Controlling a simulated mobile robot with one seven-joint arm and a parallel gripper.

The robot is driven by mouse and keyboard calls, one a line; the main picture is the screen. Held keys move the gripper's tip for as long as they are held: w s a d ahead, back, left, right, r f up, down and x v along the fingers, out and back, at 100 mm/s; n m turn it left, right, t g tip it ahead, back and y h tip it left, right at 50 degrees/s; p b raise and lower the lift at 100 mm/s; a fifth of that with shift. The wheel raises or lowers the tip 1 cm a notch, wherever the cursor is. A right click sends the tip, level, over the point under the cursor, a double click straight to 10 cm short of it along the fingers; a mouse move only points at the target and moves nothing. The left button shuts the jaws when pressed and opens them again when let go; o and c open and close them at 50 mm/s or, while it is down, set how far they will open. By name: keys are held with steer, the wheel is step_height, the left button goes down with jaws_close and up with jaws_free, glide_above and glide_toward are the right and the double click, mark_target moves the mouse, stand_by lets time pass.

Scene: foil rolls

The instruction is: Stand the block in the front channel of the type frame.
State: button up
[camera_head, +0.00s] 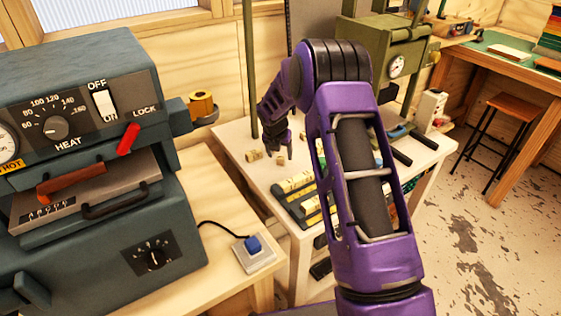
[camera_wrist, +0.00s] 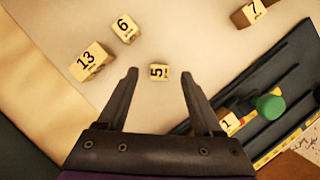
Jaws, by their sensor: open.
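Small cream blocks with black numbers lie on the pale table. In the wrist view, block 5 (camera_wrist: 159,73) lies between and slightly beyond the tips of my open gripper (camera_wrist: 160,76), with a gap on each side. Block 6 (camera_wrist: 125,28) and block 13 (camera_wrist: 89,61) are to its left, block 7 (camera_wrist: 249,13) at upper right. The dark type frame (camera_wrist: 283,62) with long channels is at right; block 1 (camera_wrist: 229,123) is at its near edge, partly cut by my finger.
A green knob (camera_wrist: 269,106) stands up from the type frame. My arm hides part of the table's right side.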

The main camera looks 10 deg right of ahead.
steer(key=shift+x, duration=0.9)
steer(key=shift+c, duration=0.3)
jaws_close()
